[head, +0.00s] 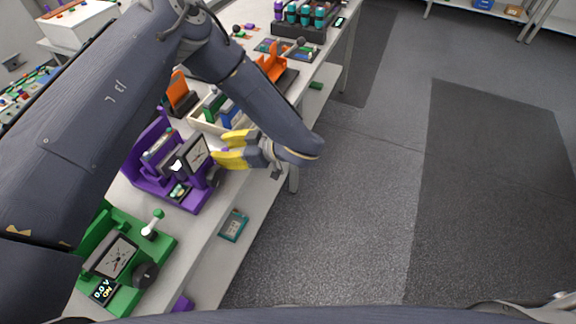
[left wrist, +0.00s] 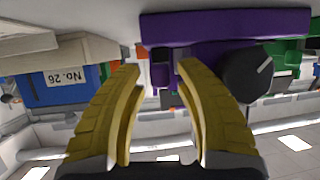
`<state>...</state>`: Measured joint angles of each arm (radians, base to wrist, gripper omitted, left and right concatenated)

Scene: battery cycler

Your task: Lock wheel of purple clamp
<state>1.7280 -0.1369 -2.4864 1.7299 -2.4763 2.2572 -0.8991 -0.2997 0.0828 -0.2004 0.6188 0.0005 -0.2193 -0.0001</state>
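The purple clamp (head: 168,182) stands on the bench with a dial gauge (head: 193,154) on it. Its dark wheel (head: 214,177) shows at its right side in the head view. My left gripper (head: 216,149), with yellow fingers, is open beside the gauge, slightly above the wheel in the picture. In the left wrist view, which is upside down, the open fingers (left wrist: 158,66) are empty. The purple clamp (left wrist: 215,26) lies beyond them, and its black wheel (left wrist: 246,73) with a pale mark sits by the right fingertip, outside the gap. Contact cannot be told. My right gripper is not in view.
A green clamp (head: 157,235) with a gauge and a black wheel stands nearer on the bench. A beige box (head: 203,125) with blue and green items is just beyond the purple clamp. A teal device (head: 233,225) lies on the lower shelf. The floor at right is clear.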

